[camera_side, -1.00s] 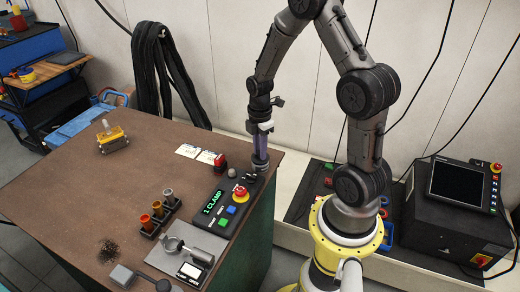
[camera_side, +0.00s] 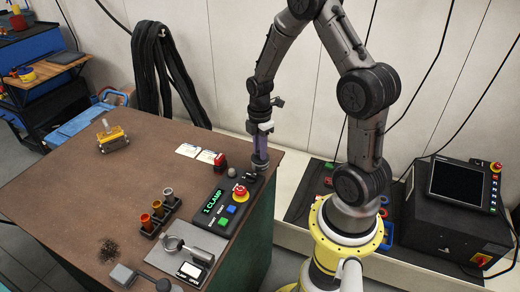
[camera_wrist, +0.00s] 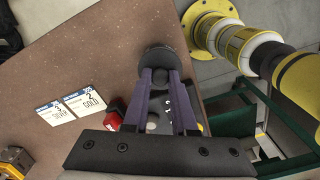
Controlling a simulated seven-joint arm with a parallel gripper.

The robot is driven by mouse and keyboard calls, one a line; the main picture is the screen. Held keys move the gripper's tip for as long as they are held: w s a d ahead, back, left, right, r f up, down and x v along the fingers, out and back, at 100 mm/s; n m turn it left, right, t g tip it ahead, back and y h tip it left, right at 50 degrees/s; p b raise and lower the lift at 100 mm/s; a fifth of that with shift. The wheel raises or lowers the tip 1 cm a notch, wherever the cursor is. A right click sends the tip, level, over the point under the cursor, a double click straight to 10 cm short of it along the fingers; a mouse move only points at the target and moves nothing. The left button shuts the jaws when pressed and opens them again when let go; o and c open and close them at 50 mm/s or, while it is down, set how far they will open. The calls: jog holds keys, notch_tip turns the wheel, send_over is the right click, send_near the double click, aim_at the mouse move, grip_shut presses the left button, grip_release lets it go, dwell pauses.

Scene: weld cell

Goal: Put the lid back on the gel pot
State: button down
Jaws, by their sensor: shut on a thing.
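My gripper (camera_side: 260,152) points straight down at the back right corner of the brown table (camera_side: 95,185). Its purple fingers are shut on a dark round lid (camera_wrist: 158,57), seen from above at the fingertips in the wrist view. In the side view a short grey round piece (camera_side: 260,165) shows right under the fingers, close to the table top. It looks like the gel pot or the lid's side; I cannot tell which. Whether the lid sits level on the pot is hidden by the fingers.
A control box (camera_side: 225,207) with a red knob stands just in front of my gripper. A red block (camera_side: 219,161), a grey ball (camera_side: 231,172) and white cards (camera_side: 187,150) lie to the left. A rack of cups (camera_side: 158,215) stands nearer the front. The table's middle left is clear.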

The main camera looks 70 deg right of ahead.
dwell(0.4)
jog(key=c, duration=0.6)
grip_release()
jog(key=shift+c, duration=0.2)
jog(key=shift+o, duration=0.3)
jog(key=o, duration=0.4)
jog(key=shift+r, duration=0.1)
jog(key=shift+r, duration=3.4)
